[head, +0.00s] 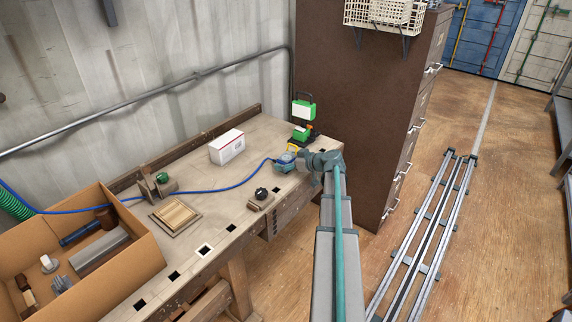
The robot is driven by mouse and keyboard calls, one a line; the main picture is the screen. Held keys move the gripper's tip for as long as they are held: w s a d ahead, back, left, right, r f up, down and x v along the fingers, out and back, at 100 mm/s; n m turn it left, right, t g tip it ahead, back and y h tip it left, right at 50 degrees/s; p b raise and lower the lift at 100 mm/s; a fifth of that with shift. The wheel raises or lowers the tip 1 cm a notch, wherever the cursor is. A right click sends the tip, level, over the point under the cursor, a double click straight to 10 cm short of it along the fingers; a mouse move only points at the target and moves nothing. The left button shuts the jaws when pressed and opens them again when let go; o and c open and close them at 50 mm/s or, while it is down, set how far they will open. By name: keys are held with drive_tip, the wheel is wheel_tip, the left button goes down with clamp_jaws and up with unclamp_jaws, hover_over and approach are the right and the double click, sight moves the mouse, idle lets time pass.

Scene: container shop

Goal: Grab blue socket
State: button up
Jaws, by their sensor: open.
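A small blue socket (284,165) with a yellow part beside its top sits near the far right end of the workbench (226,208). A blue cable (240,184) runs to it from the left. My gripper (304,160) is open, just to the right of the socket, over the bench end. Its fingers are small and partly merge with the socket in this view, so I cannot tell whether they touch it. The gripper hides part of the socket's right side.
A dark round knob on a block (261,196) is nearer. A cardboard box (132,259) holds several items. A brown cabinet (350,95) stands right behind the bench.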

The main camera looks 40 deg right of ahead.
drive_tip(key=c, duration=1.6)
drive_tip(key=shift+c, duration=0.8)
drive_tip(key=shift+r, duration=0.15)
